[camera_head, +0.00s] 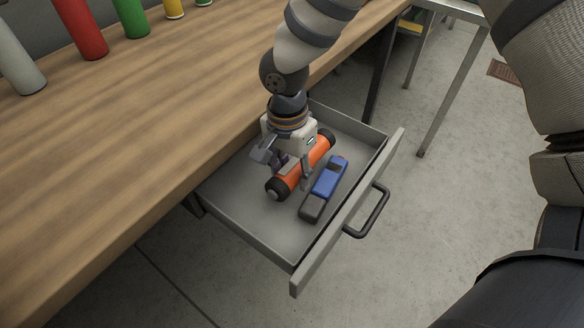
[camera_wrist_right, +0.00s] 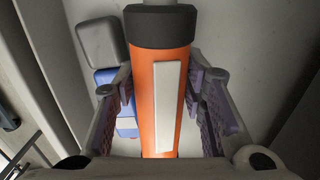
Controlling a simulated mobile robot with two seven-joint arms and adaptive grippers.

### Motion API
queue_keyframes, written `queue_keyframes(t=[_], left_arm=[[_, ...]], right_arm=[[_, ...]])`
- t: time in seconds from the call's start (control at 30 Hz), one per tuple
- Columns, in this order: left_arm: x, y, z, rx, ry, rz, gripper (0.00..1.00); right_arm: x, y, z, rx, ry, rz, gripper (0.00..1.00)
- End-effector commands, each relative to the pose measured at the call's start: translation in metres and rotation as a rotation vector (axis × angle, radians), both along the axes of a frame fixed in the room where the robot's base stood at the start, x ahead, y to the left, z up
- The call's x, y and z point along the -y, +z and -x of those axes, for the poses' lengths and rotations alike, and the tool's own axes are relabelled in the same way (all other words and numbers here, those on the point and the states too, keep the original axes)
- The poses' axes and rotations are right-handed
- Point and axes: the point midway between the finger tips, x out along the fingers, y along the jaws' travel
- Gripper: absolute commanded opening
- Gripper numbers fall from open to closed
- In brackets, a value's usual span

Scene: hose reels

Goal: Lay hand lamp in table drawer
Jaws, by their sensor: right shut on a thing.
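The hand lamp (camera_head: 319,153), an orange cylinder with black ends, is inside the open table drawer (camera_head: 345,222), at or close above its floor. My right gripper (camera_head: 291,178) reaches down from above and is shut on the middle of the lamp. In the right wrist view the lamp (camera_wrist_right: 145,80) runs lengthwise between the two fingers (camera_wrist_right: 165,105), with a white strip along its side. Whether the lamp touches the drawer floor cannot be told. My left gripper is not in view.
A blue and grey tool (camera_head: 328,180) lies in the drawer beside the lamp, towards the drawer front with its dark handle (camera_head: 370,213). The wooden table top (camera_head: 130,140) is at the left, with several coloured cylinders, including a red one (camera_head: 82,28), along its back.

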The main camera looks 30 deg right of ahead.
Motion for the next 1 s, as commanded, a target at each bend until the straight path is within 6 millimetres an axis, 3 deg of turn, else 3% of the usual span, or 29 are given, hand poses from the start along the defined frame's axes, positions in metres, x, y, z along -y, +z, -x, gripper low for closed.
queue_keyframes(t=[0.03, 0.07, 0.17, 0.43, 0.53, 0.8, 1.0], left_arm=[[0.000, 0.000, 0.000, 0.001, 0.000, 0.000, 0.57], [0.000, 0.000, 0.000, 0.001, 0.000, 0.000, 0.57], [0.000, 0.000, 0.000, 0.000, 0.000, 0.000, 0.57], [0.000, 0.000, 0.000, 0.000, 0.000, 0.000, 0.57], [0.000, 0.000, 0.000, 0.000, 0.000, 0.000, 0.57], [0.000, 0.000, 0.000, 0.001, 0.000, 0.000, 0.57], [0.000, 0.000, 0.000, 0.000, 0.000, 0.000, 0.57]], right_arm=[[0.000, 0.000, 0.000, 0.001, 0.000, 0.001, 0.03], [0.000, 0.001, 0.000, 0.001, 0.000, 0.000, 0.40], [0.000, 0.001, 0.000, 0.001, 0.000, 0.001, 0.61], [0.000, 0.001, 0.000, 0.000, 0.000, 0.000, 0.61], [0.000, 0.009, -0.002, 0.004, 0.000, 0.001, 0.61], [-0.002, 0.079, -0.006, 0.008, 0.001, 0.000, 0.61], [-0.003, 0.114, -0.008, 0.004, 0.000, 0.002, 0.61]])
